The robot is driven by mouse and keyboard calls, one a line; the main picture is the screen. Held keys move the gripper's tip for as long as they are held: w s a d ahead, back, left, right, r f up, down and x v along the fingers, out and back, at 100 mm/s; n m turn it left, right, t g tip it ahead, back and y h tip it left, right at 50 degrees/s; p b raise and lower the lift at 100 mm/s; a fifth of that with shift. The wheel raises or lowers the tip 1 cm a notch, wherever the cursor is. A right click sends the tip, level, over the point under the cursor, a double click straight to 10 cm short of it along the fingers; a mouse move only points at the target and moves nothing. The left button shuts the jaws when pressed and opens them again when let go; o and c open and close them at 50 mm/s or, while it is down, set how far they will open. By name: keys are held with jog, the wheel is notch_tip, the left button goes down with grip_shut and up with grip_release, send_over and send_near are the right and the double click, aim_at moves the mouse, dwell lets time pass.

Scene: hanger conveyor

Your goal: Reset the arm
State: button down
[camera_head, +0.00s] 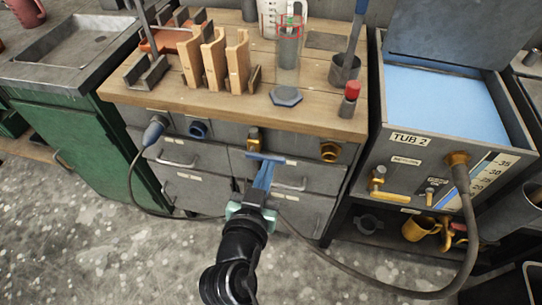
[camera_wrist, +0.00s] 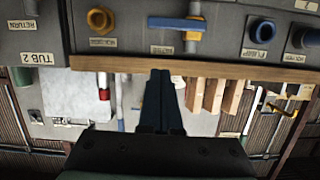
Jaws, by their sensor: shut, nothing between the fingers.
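My gripper (camera_head: 266,167) is in front of the grey drawer front, below the bench top, with its fingers pointing toward the bench. The fingers are together and hold nothing; they also show closed in the wrist view (camera_wrist: 160,74). In the head view the fingertips overlap the blue bar handle (camera_head: 266,157) of a brass valve (camera_head: 253,137) on the bench front. In the wrist view the blue handle (camera_wrist: 172,22) stands clear of the fingertips. Whether they touch cannot be told from the head view alone.
The wooden bench top (camera_head: 225,105) carries wooden boards (camera_head: 213,62), a blue hexagonal piece (camera_head: 286,95) and a red-capped bottle (camera_head: 349,98). The tub labelled TUB 2 (camera_head: 408,140) stands right, its hose (camera_head: 469,225) looping low. A green cabinet (camera_head: 75,145) is left. Speckled floor lies open in front.

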notch_tip(320, 180, up, 27)
jog(key=w+a+t+y, duration=0.1)
jog(key=w+t, duration=0.1)
jog(key=t, duration=0.4)
jog(key=s+a+r+n+t+y, duration=0.1)
jog(key=s+r+n+t+y, duration=0.3)
jog(key=r, duration=0.8)
jog(key=s+r+t+h, duration=0.1)
jog(key=s+r+t, duration=0.2)
jog(key=s+r, duration=0.65)
notch_tip(320, 180, up, 21)
jog(key=w+p, duration=0.2)
jog(key=p, duration=1.7)
jog(key=shift+w+a, duration=0.15)
jog(key=shift+w, duration=0.25)
jog(key=shift+r, duration=0.1)
